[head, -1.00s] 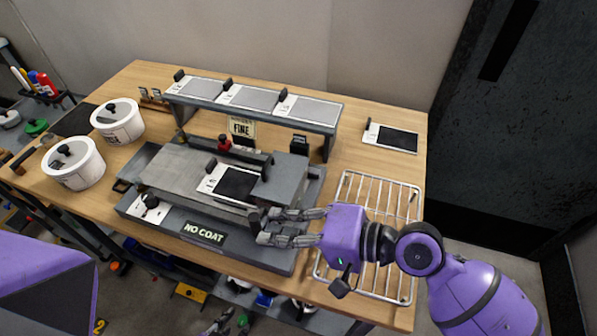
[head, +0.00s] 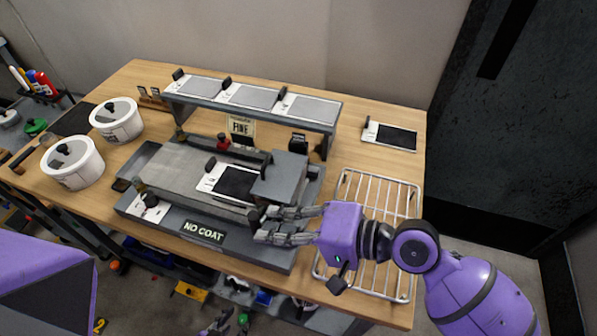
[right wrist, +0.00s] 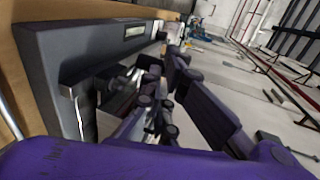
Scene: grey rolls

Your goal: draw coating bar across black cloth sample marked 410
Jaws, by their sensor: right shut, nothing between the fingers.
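A black cloth sample (head: 236,183) with a white label strip and a dark clip lies on the grey coater (head: 180,170); its number is too small to read. A grey block (head: 281,178) stands at the sample's right side. A dark bar (head: 240,154) with a red knob lies behind the sample; I cannot tell which part is the coating bar. My right gripper (head: 266,225) is shut and empty at the coater's front edge, close to the block's near end. In the right wrist view its fingers (right wrist: 150,105) are beside the coater. My left gripper (head: 226,325) shows only partly at the bottom edge.
A raised shelf (head: 252,112) with several grey samples and a FINE card (head: 241,126) stand behind. A wire rack (head: 368,230) is at right, another black sample (head: 395,138) beyond. Two white tubs (head: 73,165) stand left.

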